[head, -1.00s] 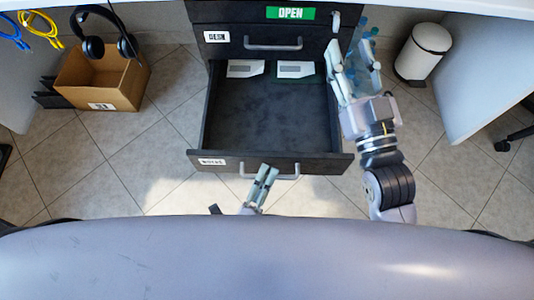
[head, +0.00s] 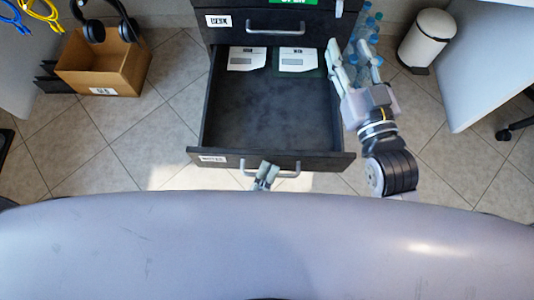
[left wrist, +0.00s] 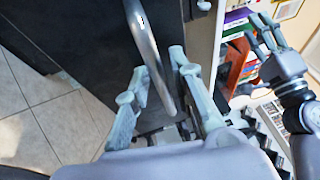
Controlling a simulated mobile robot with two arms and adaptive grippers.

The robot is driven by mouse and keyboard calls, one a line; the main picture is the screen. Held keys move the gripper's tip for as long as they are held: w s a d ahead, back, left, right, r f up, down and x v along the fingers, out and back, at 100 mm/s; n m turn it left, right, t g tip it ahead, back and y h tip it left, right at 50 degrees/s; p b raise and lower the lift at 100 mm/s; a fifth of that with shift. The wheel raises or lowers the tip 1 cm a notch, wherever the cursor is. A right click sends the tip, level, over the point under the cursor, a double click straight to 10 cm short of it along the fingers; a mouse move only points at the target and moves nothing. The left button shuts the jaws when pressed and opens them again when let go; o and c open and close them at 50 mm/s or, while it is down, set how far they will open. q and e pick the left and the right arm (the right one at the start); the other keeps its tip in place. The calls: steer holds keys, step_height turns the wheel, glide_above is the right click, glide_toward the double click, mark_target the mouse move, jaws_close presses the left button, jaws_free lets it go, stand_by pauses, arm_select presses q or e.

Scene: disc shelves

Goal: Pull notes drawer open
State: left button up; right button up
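The notes drawer (head: 320,160) is the lower dark drawer with a white label, and it stands well out from the cabinet. Its inside is mostly bare, with two white cards (head: 246,59) at the back. My left gripper (head: 269,168) is at the middle of the drawer's grey handle (head: 292,174).
A closed drawer (head: 230,35) with its own handle is above. A cardboard box (head: 85,70) with headphones (head: 105,25) over it stands at left. Bottles (head: 371,28) and a white bin (head: 427,38) are at right.

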arm_select(q)
steer(key=shift+o, duration=0.6)
steer(key=shift+s, duration=0.15)
steer(key=v, duration=1.2)
